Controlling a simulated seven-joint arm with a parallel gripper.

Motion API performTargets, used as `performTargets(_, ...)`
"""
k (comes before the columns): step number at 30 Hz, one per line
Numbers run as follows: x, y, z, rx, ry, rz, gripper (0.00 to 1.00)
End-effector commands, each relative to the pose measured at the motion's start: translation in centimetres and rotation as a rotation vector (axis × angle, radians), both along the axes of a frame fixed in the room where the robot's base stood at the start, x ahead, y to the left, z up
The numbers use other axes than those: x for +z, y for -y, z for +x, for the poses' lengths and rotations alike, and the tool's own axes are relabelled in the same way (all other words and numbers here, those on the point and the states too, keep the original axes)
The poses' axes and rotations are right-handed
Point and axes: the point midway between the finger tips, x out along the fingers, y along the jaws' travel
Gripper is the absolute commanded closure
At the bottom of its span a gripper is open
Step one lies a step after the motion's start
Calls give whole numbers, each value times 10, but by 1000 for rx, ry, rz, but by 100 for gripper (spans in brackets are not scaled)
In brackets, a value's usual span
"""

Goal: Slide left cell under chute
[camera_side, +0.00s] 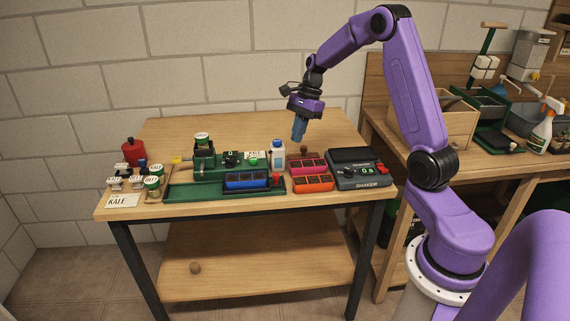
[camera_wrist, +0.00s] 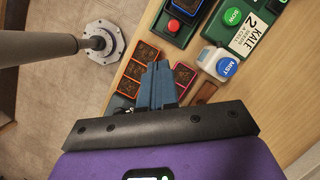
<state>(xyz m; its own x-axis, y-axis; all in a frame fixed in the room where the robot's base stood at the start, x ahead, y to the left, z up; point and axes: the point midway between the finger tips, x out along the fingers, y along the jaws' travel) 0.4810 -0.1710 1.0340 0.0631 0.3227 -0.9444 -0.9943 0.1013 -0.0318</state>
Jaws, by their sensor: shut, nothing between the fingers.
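A blue-rimmed seedling tray (camera_side: 246,181) with dark cells sits on the right part of the long green rail (camera_side: 195,191). Its edge also shows at the top of the wrist view (camera_wrist: 196,8). The green sowing station with its upright chute (camera_side: 204,151) stands behind the left part of the rail, with a jar on top. The tray is to the right of the chute. My gripper (camera_side: 297,138) is shut and empty, above the table to the right of the tray. In the wrist view its blue fingers (camera_wrist: 158,66) are together over the pink and orange trays.
A red button (camera_side: 276,181) is at the rail's right end. Pink (camera_side: 307,167) and orange (camera_side: 313,184) trays and a dark shaker (camera_side: 360,170) stand right.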

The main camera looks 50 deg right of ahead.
Motion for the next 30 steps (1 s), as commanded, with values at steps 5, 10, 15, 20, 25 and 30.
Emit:
performTargets(5, -9, 39, 4, -182, -22, 30, 100)
performTargets(10, -15, 44, 5, -219, -28, 38, 100)
performTargets(15, -36, 36, 6, -215, -30, 37, 100)
performTargets(20, -64, 25, 9, -213, -32, 37, 100)
performTargets(25, -93, 15, 13, -213, -29, 37, 100)
performTargets(30, -104, -4, 20, -209, -25, 34, 100)
